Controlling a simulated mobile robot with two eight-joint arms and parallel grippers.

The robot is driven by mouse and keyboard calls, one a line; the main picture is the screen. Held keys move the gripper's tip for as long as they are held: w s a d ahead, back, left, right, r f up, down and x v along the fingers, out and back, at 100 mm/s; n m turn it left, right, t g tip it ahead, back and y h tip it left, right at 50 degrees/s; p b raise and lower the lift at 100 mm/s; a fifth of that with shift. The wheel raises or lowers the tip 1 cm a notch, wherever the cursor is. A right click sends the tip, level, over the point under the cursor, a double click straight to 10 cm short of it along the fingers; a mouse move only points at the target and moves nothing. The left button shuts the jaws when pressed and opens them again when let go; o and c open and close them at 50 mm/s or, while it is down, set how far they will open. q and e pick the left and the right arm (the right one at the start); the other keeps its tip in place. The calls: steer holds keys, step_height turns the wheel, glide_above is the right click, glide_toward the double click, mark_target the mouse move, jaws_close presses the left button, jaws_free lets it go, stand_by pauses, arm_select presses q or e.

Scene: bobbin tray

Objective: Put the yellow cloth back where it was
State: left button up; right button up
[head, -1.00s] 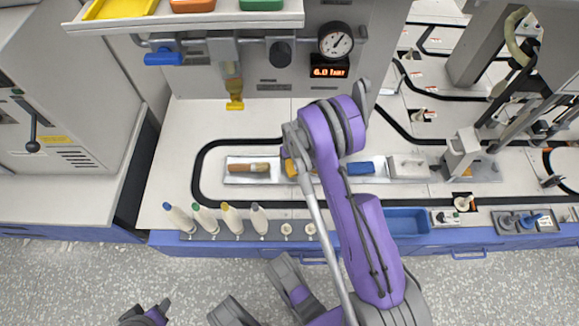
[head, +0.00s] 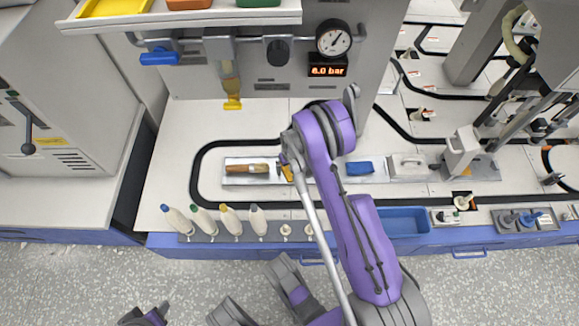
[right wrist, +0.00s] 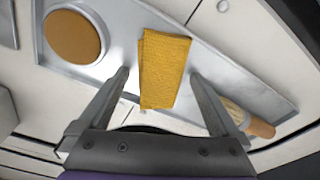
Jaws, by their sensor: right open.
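The yellow cloth (right wrist: 165,70) lies folded on a shiny metal tray (right wrist: 110,75) in the right wrist view. In the head view the cloth (head: 287,173) shows as a small yellow patch, partly hidden by my right arm. My right gripper (right wrist: 159,73) is open, with one finger on each side of the cloth and clear gaps to it. Whether the fingertips are level with the cloth is hard to tell. In the head view the right gripper (head: 285,159) is small and mostly hidden at the tray. My left gripper cannot be made out clearly.
A wooden-handled brush (right wrist: 245,118) lies right of the cloth and a round brown disc (right wrist: 74,35) left of it, in the right wrist view. A blue block (head: 360,168) lies farther right in the head view.

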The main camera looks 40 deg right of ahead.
steer(key=shift+r, duration=0.1)
steer(key=s+a+r+p, duration=0.1)
steer(key=a+r+p, duration=0.15)
steer(key=r, duration=0.75)
steer(key=s+a+r+p, duration=0.1)
steer(key=s+a+r, duration=0.15)
steer(key=r, duration=0.75)
steer(key=s+a+r+n+t, duration=0.1)
steer(key=s+a+r, duration=0.5)
steer(key=s, duration=0.3)
steer(key=s+a+r+n+t, duration=0.2)
steer(key=s+a+r, duration=0.4)
steer(key=s+a, duration=0.2)
steer(key=shift+s+a+r, duration=0.15)
steer(key=shift+s+a, duration=0.25)
steer(key=shift+a, duration=0.25)
steer(key=shift+c, duration=0.3)
